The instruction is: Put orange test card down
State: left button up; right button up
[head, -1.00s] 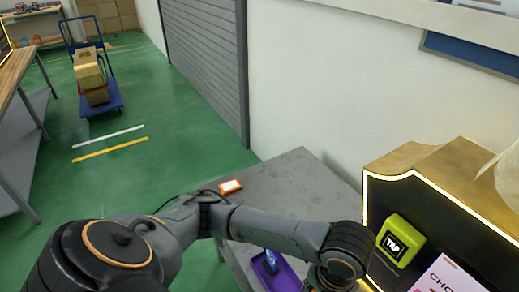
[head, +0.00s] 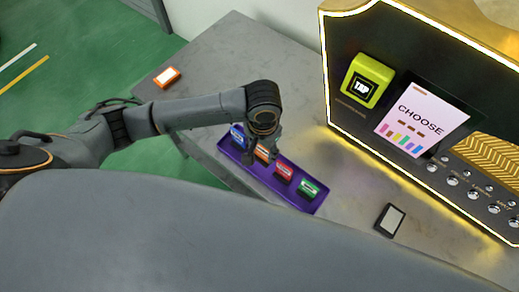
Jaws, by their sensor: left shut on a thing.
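The orange test card (head: 262,156) is at the purple tray (head: 233,156), between the blue card (head: 238,134) and the red card (head: 284,170). My left gripper (head: 255,153) points down over the tray and is shut on the orange card, partly hiding it. I cannot tell whether the card touches the tray floor. A green card (head: 308,188) lies at the tray's near right end. My right gripper is not in view.
An orange and white box (head: 167,77) lies near the grey table's (head: 235,50) left edge. The dark vending machine with a yellow-green TAP reader (head: 363,83) and a CHOOSE screen (head: 420,115) stands at right. A black-framed card (head: 390,220) lies before it.

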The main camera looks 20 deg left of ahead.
aim_at(260, 152)
pick_arm(q)
jog(key=shift+w+a+f, duration=0.35)
jog(key=shift+w+f, duration=0.2)
jog(key=shift+f, duration=0.25)
jog(key=f, duration=0.3)
jog(key=shift+w+a+f, duration=0.25)
jog(key=shift+w+f, duration=0.1)
jog(key=shift+f, duration=0.15)
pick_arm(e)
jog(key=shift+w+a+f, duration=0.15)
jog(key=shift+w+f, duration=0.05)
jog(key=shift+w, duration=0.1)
pick_arm(q)
jog(key=shift+f, duration=0.15)
jog(key=o, duration=1.1)
jog(key=shift+o, duration=0.2)
notch_tip(260, 152, up, 12)
jog(key=shift+r+p, duration=0.2)
jog(key=shift+p, duration=0.15)
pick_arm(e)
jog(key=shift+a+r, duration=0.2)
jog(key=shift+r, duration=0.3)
